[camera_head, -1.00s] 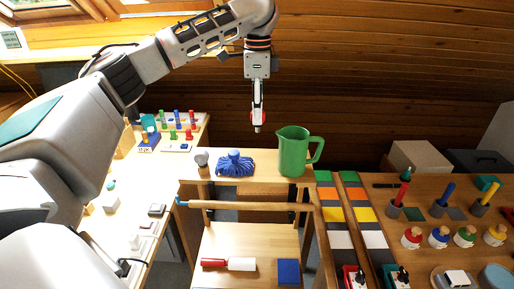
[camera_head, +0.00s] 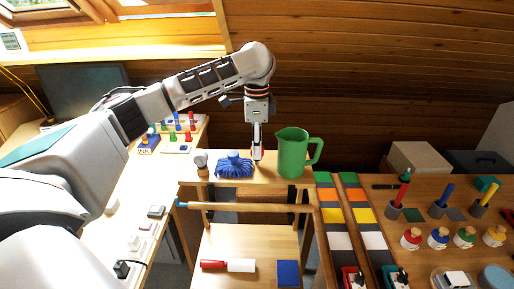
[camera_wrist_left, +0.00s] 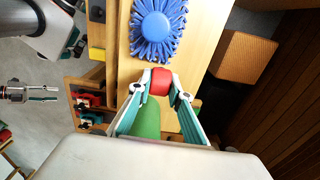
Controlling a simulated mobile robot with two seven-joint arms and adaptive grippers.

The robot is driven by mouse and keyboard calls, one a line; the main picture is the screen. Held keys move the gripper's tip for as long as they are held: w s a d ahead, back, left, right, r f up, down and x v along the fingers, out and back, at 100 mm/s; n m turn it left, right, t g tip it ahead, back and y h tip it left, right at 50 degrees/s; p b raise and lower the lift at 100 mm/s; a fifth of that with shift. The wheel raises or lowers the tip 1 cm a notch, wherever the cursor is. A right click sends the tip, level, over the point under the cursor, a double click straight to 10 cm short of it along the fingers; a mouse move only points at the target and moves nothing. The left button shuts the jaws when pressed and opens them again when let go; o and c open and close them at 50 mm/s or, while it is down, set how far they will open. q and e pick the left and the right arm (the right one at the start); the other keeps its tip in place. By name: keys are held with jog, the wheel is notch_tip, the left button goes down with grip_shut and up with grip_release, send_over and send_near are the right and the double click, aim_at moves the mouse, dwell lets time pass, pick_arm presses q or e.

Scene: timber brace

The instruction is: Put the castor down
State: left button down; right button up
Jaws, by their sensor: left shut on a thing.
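My left gripper (camera_head: 257,158) points down over the upper wooden shelf (camera_head: 228,183), between a blue mop head (camera_head: 234,166) and a green jug (camera_head: 293,153). In the left wrist view its fingers (camera_wrist_left: 160,80) are shut on a small red piece (camera_wrist_left: 159,82), which I take to be the castor. The piece is at or just above the shelf top; I cannot tell whether it touches. The mop head also shows in the wrist view (camera_wrist_left: 158,26), just beyond the fingertips. My right gripper (camera_wrist_left: 54,93) is at the wrist view's left edge, apart from the shelf, with its fingers spread and empty.
The jug stands close to the right of my left gripper. A grey-headed item (camera_head: 202,162) stands left of the mop head. A wooden rod (camera_head: 240,206) runs along the shelf front. Below lie a red-and-white roller (camera_head: 228,265) and a blue block (camera_head: 289,272).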

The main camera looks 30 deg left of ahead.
pick_arm(q)
jog(key=shift+f, duration=0.15)
jog(key=shift+f, duration=0.15)
jog(key=c, duration=1.9)
grip_release()
notch_tip(320, 180, up, 13)
jog(key=shift+f, duration=0.2)
jog(key=shift+f, duration=0.1)
